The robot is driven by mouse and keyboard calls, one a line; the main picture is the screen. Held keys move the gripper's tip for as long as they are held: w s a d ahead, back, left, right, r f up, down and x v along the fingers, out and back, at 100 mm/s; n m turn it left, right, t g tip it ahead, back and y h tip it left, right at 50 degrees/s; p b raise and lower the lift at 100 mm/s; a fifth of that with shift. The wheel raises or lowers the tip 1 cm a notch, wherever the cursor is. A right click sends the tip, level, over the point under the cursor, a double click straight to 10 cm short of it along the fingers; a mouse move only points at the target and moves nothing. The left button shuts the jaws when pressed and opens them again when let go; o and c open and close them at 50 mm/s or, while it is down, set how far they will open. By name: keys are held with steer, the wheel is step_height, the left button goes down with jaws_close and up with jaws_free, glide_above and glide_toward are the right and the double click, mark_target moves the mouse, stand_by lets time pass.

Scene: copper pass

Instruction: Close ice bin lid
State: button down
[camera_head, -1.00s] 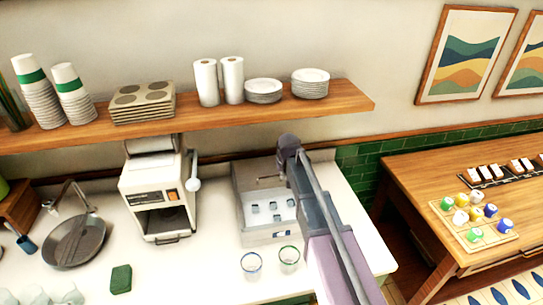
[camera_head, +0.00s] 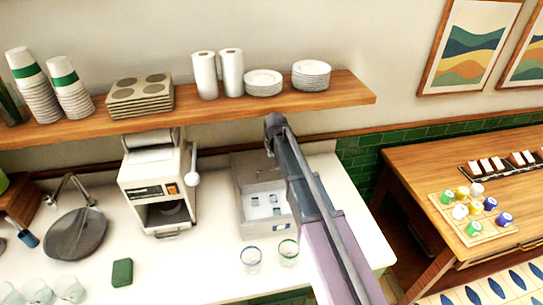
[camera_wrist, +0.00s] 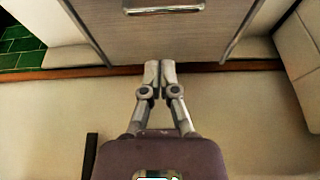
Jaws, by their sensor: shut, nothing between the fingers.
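The ice bin (camera_head: 246,219) is a grey metal box on the white counter, with pale ice cubes showing in its open front part. Its lid (camera_head: 251,171) is open, standing at the back of the bin, and my arm covers its right side. In the wrist view the grey lid panel (camera_wrist: 163,38) fills the upper middle, with a bar handle at the top edge. My gripper (camera_wrist: 158,64) is shut and empty, its tips together at the panel's lower edge; I cannot tell whether they touch it. In the head view the fingers are hidden or too small to make out.
A wooden shelf (camera_head: 215,108) with plates and paper rolls runs above the bin, close to my wrist. A white machine (camera_head: 150,186) stands left of the bin. Two glasses (camera_head: 251,258) (camera_head: 288,252) stand just in front of it.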

steer(key=b, duration=0.9)
glide_above(270, 173)
steer(key=shift+f, duration=4.45)
